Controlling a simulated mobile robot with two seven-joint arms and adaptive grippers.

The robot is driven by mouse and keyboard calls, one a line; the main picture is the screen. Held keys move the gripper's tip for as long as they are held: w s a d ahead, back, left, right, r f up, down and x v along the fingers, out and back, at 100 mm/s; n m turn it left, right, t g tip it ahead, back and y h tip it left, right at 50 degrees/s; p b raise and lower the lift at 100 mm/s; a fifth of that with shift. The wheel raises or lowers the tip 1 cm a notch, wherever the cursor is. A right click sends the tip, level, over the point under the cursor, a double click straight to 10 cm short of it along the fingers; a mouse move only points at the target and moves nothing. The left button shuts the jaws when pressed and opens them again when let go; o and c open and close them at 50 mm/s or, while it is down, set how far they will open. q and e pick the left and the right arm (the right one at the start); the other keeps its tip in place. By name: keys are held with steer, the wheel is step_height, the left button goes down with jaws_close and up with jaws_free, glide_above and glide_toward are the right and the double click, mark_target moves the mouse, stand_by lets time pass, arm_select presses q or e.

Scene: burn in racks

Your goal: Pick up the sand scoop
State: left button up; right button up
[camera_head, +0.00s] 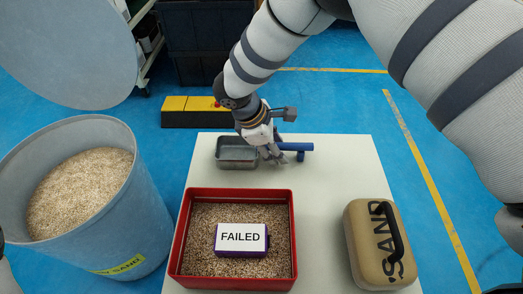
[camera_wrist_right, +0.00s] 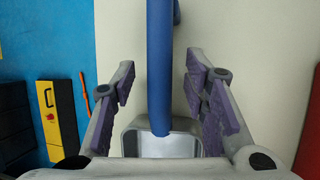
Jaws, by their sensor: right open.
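The sand scoop lies on the pale table, with a grey metal pan (camera_head: 237,152) and a blue handle (camera_head: 296,146) pointing right. My right gripper (camera_head: 272,152) is over the handle near the pan. In the right wrist view the open fingers (camera_wrist_right: 162,85) stand on either side of the blue handle (camera_wrist_right: 160,50), with a gap on each side. The metal pan (camera_wrist_right: 165,143) shows partly below, cut off by the gripper body. My left gripper is not in view.
A red tray (camera_head: 186,240) of sand holds a purple box labelled FAILED (camera_head: 241,238). A tan SAND case (camera_head: 372,245) stands at the right. A blue sand bin (camera_head: 130,215) stands left of the table. A yellow and black block (camera_head: 190,110) lies on the floor behind.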

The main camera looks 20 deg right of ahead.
steer(key=shift+r, duration=0.1)
jaws_close()
steer(key=shift+r, duration=0.1)
